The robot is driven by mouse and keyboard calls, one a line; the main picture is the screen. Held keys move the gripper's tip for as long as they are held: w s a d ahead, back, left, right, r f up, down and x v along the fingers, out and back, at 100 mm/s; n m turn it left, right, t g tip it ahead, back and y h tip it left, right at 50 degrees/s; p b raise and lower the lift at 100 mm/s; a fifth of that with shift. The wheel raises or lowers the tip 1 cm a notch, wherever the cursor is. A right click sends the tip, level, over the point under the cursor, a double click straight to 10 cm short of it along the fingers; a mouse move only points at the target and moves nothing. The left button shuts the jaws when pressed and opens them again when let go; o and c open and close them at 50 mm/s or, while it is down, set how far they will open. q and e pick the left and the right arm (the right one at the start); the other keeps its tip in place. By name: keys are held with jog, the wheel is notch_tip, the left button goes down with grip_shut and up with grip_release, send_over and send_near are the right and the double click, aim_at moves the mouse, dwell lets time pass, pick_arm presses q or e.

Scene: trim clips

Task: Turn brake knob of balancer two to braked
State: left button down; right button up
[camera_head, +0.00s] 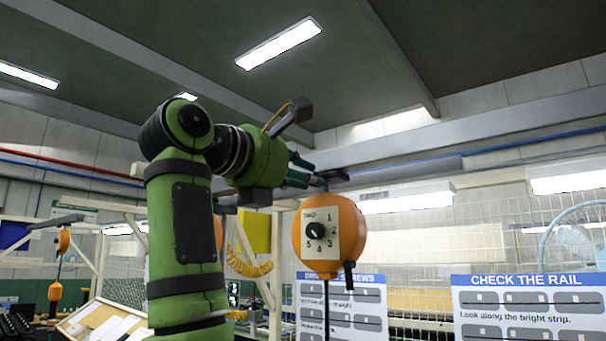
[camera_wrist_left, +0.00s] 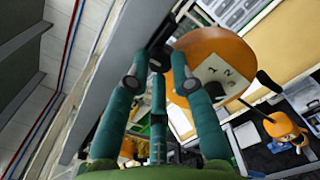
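Balancer two (camera_head: 346,228) is an orange round housing hanging right of my left arm in the head view. Its pale plate (camera_head: 330,243) reads TWO, with numbers around a black knob (camera_head: 315,231). The orange housing also shows in the left wrist view (camera_wrist_left: 207,50), partly behind a finger. My left gripper (camera_head: 318,172) has teal fingers and reaches the top of the housing. In the left wrist view its fingertips (camera_wrist_left: 160,62) are close to a dark part at the housing's edge. Whether they grip that part is unclear. My right gripper is out of view.
A grey overhead rail (camera_head: 400,152) runs just behind and above the balancer. Two sign boards (camera_head: 340,300) (camera_head: 530,305) stand below and right. Another orange balancer (camera_head: 64,242) hangs far left. A yellow coiled hose (camera_head: 247,266) hangs behind my arm.

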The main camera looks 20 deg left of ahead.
pick_arm(q)
jog(key=shift+r+m+b, duration=0.15)
jog(key=shift+m+b, duration=0.3)
jog(key=shift+m, duration=3.9)
jog(key=shift+r+m+b, duration=0.1)
jog(key=shift+m+b, duration=0.3)
jog(key=shift+m, duration=3.95)
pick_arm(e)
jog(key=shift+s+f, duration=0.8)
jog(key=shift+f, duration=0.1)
pick_arm(q)
jog(key=shift+s, duration=0.1)
jog(key=c, duration=1.1)
grip_release()
jog(key=v, duration=1.1)
jog(key=shift+s+d, duration=0.15)
jog(key=shift+d, duration=0.05)
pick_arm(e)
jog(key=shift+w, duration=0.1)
